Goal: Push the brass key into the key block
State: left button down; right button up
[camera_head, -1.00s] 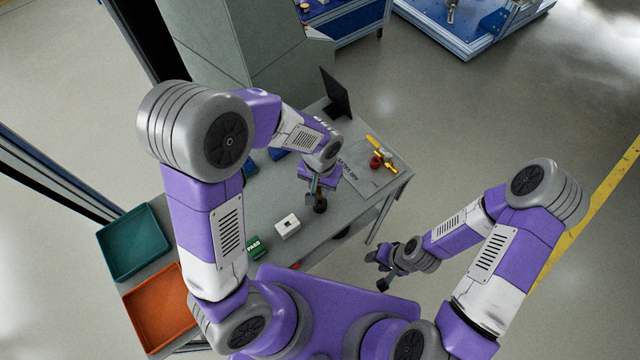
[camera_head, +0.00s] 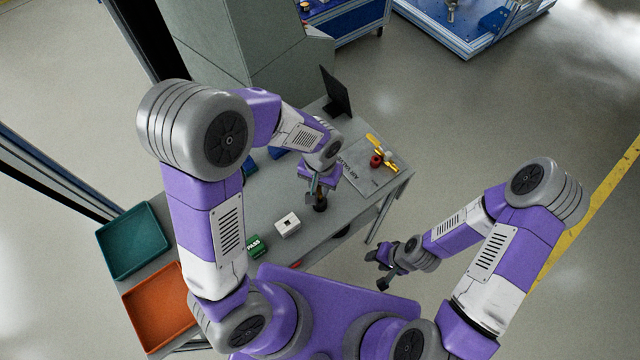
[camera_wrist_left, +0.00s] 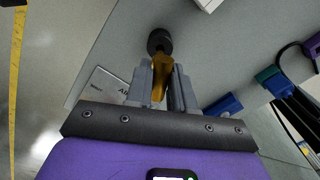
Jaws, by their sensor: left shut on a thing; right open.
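The brass key (camera_wrist_left: 161,66) is between the fingers of my left gripper (camera_wrist_left: 161,84), which is shut on it. A black round piece (camera_wrist_left: 159,40) is at the key's far end; I cannot tell whether the two are joined. In the head view my left gripper (camera_head: 317,187) is over the bench, with the black piece (camera_head: 320,204) below it. A white block (camera_head: 287,224) with a dark square opening, apparently the key block, sits to the left of this gripper, apart from it. My right gripper (camera_head: 382,257) is open and empty, right of the bench.
The grey bench (camera_head: 262,210) holds a green PASS block (camera_head: 254,246) and, at the right end, yellow and red parts (camera_head: 378,158). A black upright panel (camera_head: 335,92) stands behind. Teal (camera_head: 133,243) and orange (camera_head: 160,308) trays are at left.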

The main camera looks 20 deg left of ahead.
pick_arm(q)
jog(key=shift+f+b, duration=1.2)
jog(key=shift+f, duration=0.2)
jog(key=shift+f, duration=0.1)
jog(key=shift+d+f+b, duration=0.1)
jog(key=shift+f+b, duration=0.6)
jog(key=shift+b, duration=0.1)
jog(key=shift+f, duration=0.2)
jog(key=shift+r, duration=0.2)
jog(key=shift+r+p, duration=0.7)
jog(key=shift+r, duration=0.05)
jog(key=shift+a, duration=0.2)
jog(key=shift+d, duration=0.15)
